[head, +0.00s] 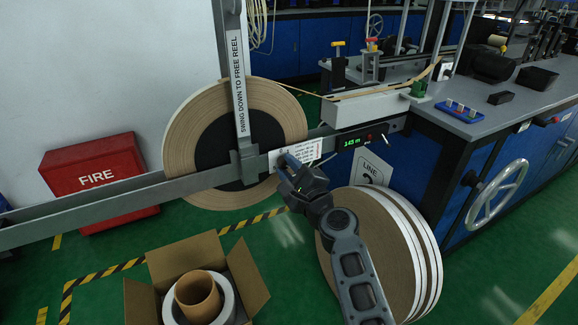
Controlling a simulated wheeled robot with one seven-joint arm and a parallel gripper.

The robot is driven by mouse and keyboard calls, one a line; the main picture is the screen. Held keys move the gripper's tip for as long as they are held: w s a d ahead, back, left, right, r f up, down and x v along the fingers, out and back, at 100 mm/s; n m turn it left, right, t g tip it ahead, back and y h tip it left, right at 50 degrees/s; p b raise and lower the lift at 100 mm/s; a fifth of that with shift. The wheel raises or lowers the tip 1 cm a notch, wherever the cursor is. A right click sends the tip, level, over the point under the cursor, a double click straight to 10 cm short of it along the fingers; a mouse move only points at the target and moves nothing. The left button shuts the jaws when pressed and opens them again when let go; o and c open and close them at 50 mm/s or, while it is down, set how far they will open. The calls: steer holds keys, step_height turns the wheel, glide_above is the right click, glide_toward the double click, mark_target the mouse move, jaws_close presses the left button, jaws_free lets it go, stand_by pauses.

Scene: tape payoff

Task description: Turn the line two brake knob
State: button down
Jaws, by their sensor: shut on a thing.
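My gripper (284,168) reaches up to the front of the grey rail (200,181), just right of the big tape reel's (180,130) dark hub and beside a white printed label (310,152). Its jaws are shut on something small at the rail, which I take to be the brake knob. The gripper's own body hides the knob, so its shape and angle cannot be seen. A "LINE" sign (369,174) hangs on the blue bench front to the right, its number partly covered by stacked rolls.
An upright arm (238,85) marked "SWING DOWN TO FREE REEL" crosses the reel. Large tape rolls (388,235) stand right of my arm. An open carton (260,282) with cores and a red fire box (92,178) are at left. A handwheel (497,192) is at right.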

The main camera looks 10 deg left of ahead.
steer(key=shift+d+f+m, duration=0.1)
steer(key=shift+m, duration=0.4)
steer(key=c, duration=0.8)
jaws_free()
steer(key=shift+c, duration=0.2)
steer(key=p+v, duration=0.2)
steer(key=v, duration=0.5)
steer(key=shift+s+d, duration=0.2)
steer(key=shift+s, duration=0.2)
